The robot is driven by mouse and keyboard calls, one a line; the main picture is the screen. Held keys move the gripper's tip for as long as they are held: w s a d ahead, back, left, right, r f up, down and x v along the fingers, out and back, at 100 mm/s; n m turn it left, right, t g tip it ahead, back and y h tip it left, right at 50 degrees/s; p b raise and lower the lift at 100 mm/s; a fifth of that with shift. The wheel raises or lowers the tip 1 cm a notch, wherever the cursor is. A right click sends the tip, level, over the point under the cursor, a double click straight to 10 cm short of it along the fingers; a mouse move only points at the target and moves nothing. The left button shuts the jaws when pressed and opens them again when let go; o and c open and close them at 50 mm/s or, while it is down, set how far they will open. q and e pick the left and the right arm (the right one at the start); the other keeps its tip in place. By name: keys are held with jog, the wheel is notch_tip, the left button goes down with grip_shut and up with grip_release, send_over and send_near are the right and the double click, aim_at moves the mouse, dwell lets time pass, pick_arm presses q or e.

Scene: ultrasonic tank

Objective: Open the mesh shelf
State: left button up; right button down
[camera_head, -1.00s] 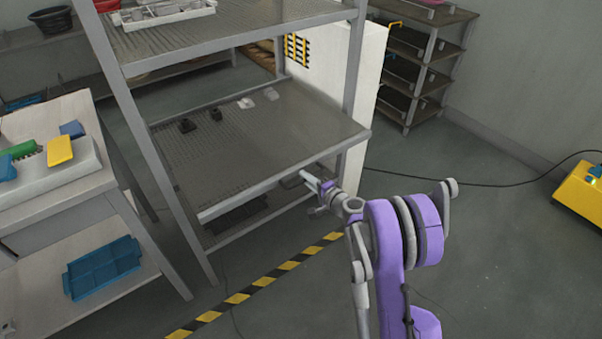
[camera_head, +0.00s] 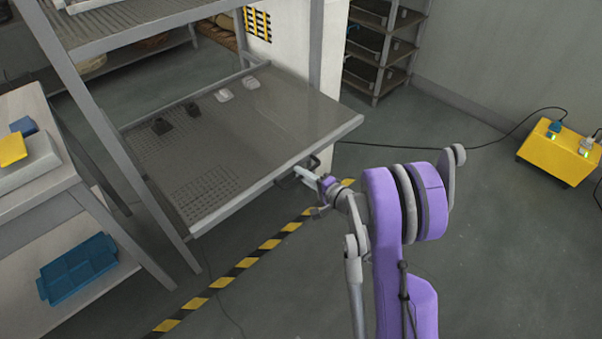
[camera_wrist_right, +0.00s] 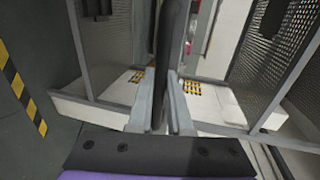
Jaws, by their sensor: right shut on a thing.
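The mesh shelf (camera_head: 270,140) is a grey sliding tray that juts out of the front of the metal rack. My right gripper (camera_head: 306,175) is at the shelf's front edge, shut on the dark bar handle (camera_head: 313,162). In the right wrist view the handle (camera_wrist_right: 170,45) passes between the two fingers (camera_wrist_right: 163,110). The handle is partly hidden by the gripper in the head view. My left gripper is not in view.
A bench with a blue tray (camera_head: 78,268) on its lower level stands at the left. Black-and-yellow tape (camera_head: 245,264) crosses the floor in front of the rack. A yellow box (camera_head: 557,152) with cables stands at the far right. The floor between is clear.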

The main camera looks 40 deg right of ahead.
jog(key=c, duration=0.9)
grip_release()
jog(key=shift+o, duration=0.2)
jog(key=v, duration=1)
jog(key=shift+s+p, duration=0.35)
jog(key=shift+s, duration=0.05)
jog(key=shift+d, duration=0.1)
